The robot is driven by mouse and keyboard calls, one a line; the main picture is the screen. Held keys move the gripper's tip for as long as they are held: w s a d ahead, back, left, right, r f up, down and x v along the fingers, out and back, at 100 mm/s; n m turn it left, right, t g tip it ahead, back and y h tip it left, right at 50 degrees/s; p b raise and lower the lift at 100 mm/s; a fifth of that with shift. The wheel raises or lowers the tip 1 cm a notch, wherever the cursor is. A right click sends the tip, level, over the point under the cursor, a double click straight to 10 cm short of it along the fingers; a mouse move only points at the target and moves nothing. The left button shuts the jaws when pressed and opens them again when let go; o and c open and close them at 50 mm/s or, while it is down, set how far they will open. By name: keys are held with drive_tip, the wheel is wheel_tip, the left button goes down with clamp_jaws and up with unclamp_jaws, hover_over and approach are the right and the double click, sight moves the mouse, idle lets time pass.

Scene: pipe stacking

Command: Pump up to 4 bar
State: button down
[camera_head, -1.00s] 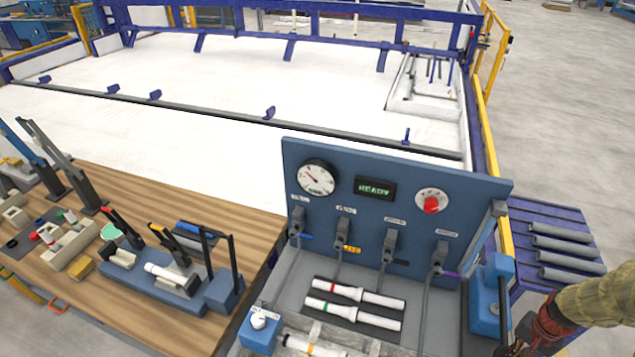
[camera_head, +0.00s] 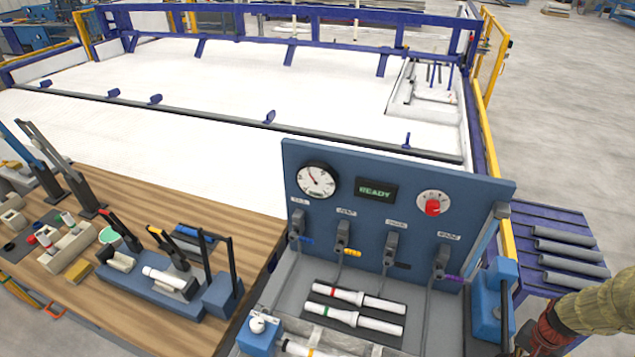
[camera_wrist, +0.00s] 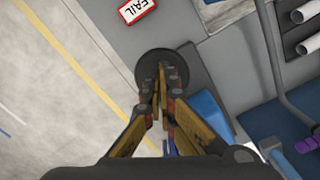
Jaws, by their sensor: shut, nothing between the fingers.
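The round white pressure gauge (camera_head: 317,180) is on the blue upright panel, its needle pointing up and left; the numbers are too small to read. My gripper is shut and empty in the wrist view (camera_wrist: 164,78). Its fingertips are over a dark round disc (camera_wrist: 142,72), overlapping it in the picture; I cannot tell whether they touch it. A blue block-like unit (camera_head: 489,300) stands at the right end of the bench, close to my arm. In the head view, my gripper is mostly cut off at the lower right edge.
The panel carries a green READY display (camera_head: 376,190) and a red knob (camera_head: 432,208). Hoses hang below it near white tubes (camera_head: 352,318). A FAIL label (camera_wrist: 136,10) lies near the disc. Grey pipes (camera_head: 570,250) rest on a blue rack at right. A wooden workbench (camera_head: 180,190) is at left.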

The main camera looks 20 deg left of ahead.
drive_tip(key=shift+f, duration=0.45)
wheel_tip(320, 180, up, 8)
drive_tip(key=p, duration=0.5)
drive_tip(key=shift+s+r, duration=0.2)
drive_tip(key=shift+s, duration=0.2)
wheel_tip(320, 180, up, 6)
drive_tip(key=p, duration=0.3)
idle(0.4)
